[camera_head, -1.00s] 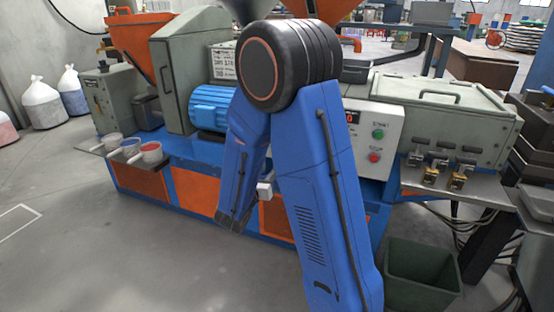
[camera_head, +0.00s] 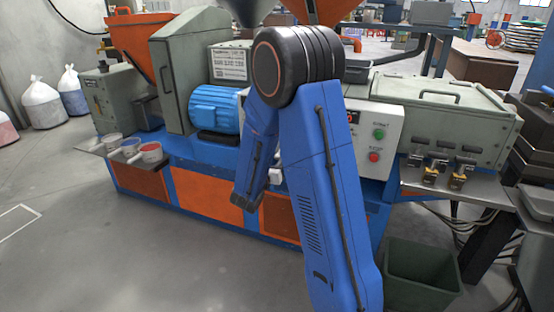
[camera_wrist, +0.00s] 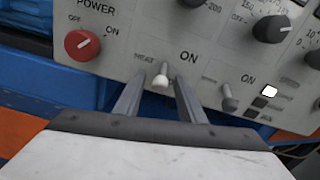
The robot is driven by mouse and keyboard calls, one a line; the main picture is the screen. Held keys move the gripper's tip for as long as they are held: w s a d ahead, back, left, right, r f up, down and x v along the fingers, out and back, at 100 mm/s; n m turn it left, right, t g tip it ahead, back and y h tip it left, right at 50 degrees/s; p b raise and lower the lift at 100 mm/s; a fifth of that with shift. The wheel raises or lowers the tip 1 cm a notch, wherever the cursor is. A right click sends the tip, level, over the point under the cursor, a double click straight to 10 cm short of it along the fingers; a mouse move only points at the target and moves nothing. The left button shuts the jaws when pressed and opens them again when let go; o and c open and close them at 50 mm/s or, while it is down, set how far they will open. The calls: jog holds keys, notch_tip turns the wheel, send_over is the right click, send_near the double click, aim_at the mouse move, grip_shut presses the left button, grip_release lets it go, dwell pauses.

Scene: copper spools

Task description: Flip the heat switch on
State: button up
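The heat switch (camera_wrist: 161,79) is a small toggle with a pale tip on the grey control panel. My gripper (camera_wrist: 158,83) is open, with one finger on each side of the lever and gaps showing between. I cannot tell how deep the fingertips reach. In the head view my arm hides the switch and most of the gripper.
A second toggle (camera_wrist: 228,98) stands right of the heat switch. A red power knob (camera_wrist: 82,45) is at the upper left, and a black knob (camera_wrist: 271,29) is at the upper right. In the head view, a green start button (camera_head: 379,134) and a red stop button (camera_head: 374,156) sit right of my arm.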

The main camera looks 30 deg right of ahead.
grip_shut()
jog(key=shift+r, duration=0.15)
jog(key=shift+s+a+r+g+y, duration=0.15)
jog(key=shift+r+g+y, duration=0.35)
jog(key=shift+g+y, duration=0.4)
jog(key=r+g+y, duration=0.1)
jog(key=y, duration=0.1)
jog(key=shift+a+r+g+y, duration=0.1)
jog(key=shift+g+y, duration=0.2)
jog(key=shift+y, duration=0.1)
jog(key=shift+w+r+g+y, duration=0.1)
jog(key=shift+r+g+y, duration=0.3)
jog(key=shift+g+y, duration=0.45)
jog(key=shift+w+r+g+y, duration=0.1)
jog(key=shift+r+g+y, duration=0.3)
jog(key=shift+g+y, duration=0.4)
jog(key=shift+d+r+y, duration=0.15)
jog(key=shift+d+y, duration=0.05)
jog(key=shift+y, duration=0.35)
grip_release()
